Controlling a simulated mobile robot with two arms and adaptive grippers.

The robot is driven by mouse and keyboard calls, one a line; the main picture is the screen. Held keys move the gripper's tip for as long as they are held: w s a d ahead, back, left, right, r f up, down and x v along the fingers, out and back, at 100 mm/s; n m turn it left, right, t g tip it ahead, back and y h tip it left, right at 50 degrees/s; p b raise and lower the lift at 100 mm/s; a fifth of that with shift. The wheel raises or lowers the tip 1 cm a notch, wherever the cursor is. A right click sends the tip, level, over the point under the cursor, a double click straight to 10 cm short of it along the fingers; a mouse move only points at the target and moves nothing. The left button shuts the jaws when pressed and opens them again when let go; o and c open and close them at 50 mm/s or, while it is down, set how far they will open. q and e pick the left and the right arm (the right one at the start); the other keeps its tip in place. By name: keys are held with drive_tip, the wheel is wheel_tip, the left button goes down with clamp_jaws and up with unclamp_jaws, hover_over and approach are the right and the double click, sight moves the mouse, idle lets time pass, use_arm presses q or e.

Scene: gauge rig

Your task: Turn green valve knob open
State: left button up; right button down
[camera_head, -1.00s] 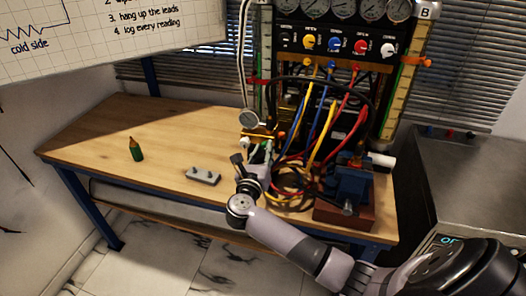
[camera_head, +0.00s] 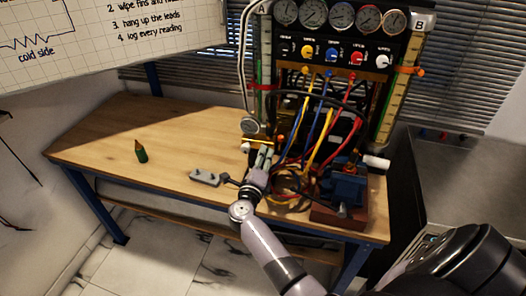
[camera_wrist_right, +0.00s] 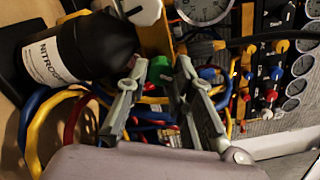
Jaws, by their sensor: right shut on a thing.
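The green valve knob (camera_wrist_right: 160,69) shows in the right wrist view between the two fingertips of my right gripper (camera_wrist_right: 158,75). The fingers are shut on it, one on each side. In the head view my right gripper (camera_head: 262,158) reaches the lower left of the gauge rig, below a small round gauge (camera_head: 250,126). The knob cannot be made out clearly there. My left gripper is not in view.
The gauge panel (camera_head: 340,50) stands at the back with blue, yellow and red hoses (camera_head: 322,110). A vise (camera_head: 345,188) sits to the right. A black nitrogen cylinder (camera_wrist_right: 85,45) is close to my fingers. The table's left side (camera_head: 110,140) is mostly clear.

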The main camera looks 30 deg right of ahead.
drive_tip(key=shift+n+p, duration=2.2)
drive_tip(key=shift+n, duration=1.4)
drive_tip(key=c, duration=1.4)
unclamp_jaws()
drive_tip(key=shift+o, duration=0.2)
